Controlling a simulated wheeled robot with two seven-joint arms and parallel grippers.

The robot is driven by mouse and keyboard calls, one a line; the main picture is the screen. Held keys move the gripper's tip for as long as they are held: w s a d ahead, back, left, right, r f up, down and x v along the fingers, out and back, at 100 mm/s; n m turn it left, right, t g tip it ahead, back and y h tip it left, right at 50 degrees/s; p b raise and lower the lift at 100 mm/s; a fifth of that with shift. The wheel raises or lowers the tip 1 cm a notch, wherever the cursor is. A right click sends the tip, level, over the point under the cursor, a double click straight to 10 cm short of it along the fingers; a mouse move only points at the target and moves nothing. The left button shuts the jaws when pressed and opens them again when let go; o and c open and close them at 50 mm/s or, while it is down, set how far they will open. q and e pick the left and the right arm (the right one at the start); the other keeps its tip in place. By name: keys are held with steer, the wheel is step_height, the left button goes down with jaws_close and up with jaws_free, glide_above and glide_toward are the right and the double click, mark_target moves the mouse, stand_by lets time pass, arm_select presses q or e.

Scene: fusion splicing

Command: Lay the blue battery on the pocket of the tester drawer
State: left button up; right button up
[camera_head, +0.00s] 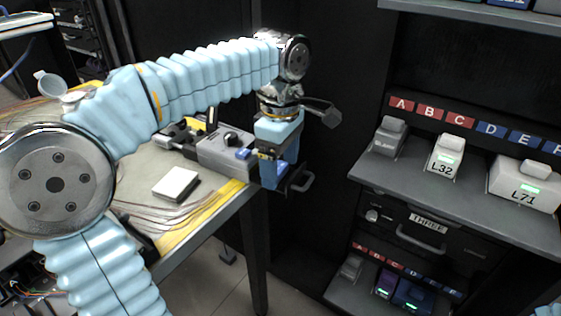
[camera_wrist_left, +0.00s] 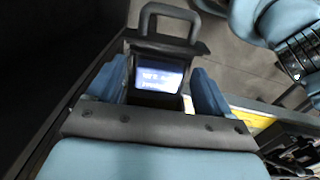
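My left gripper (camera_head: 278,178) points down at the front of the grey tester (camera_head: 225,150), over its drawer. The drawer's handle (camera_head: 300,182) sticks out to the right of the fingers. In the left wrist view a dark block with a lit blue face and white lettering, seemingly the blue battery (camera_wrist_left: 160,77), lies between the two blue fingers of the left gripper (camera_wrist_left: 160,90). The drawer handle (camera_wrist_left: 170,18) is just beyond it. The fingers stand close along the block's sides; whether they press on it, or it rests in the pocket, I cannot tell. My right gripper is out of view.
A white box (camera_head: 176,184) lies on the table beside the tester. The table's yellow-marked edge (camera_head: 215,205) runs below the gripper. To the right, a shelf (camera_head: 450,183) with lettered slots holds several labelled modules, with a drawer marked THREE (camera_head: 428,222) below.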

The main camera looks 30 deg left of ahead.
mark_target(281, 168)
arm_select(q)
step_height(281, 168, up, 13)
steer(key=p, duration=0.2)
steer(key=shift+r+p, duration=0.15)
steer(key=shift+p, duration=0.15)
stand_by(0.5)
